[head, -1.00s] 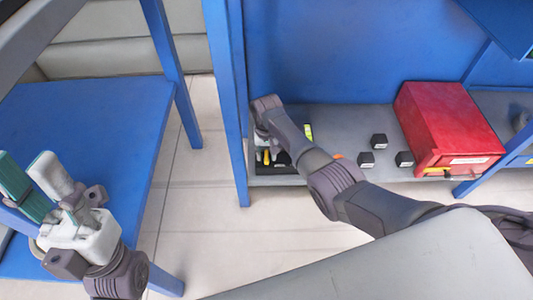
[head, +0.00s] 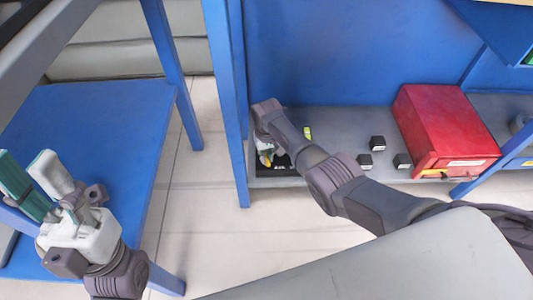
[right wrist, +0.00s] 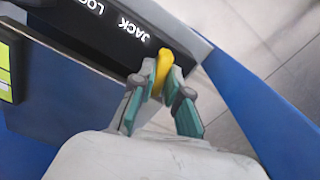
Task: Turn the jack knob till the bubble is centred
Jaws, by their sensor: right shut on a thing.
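The yellow jack knob (right wrist: 163,70) stands at the black panel (right wrist: 105,38) beside the word JACK in the right wrist view. My right gripper (right wrist: 165,85) is shut on it, with the teal-padded fingers on either side of the knob. In the head view the right gripper (head: 266,152) is partly hidden by its own wrist at the shelf's left end. My left gripper (head: 32,172) is open and empty over the blue table.
A grey shelf (head: 345,125) carries several small black blocks, such as this one (head: 377,143), and a red box (head: 445,125). A blue post (head: 232,120) stands just left of the right gripper. The blue table (head: 110,120) is bare.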

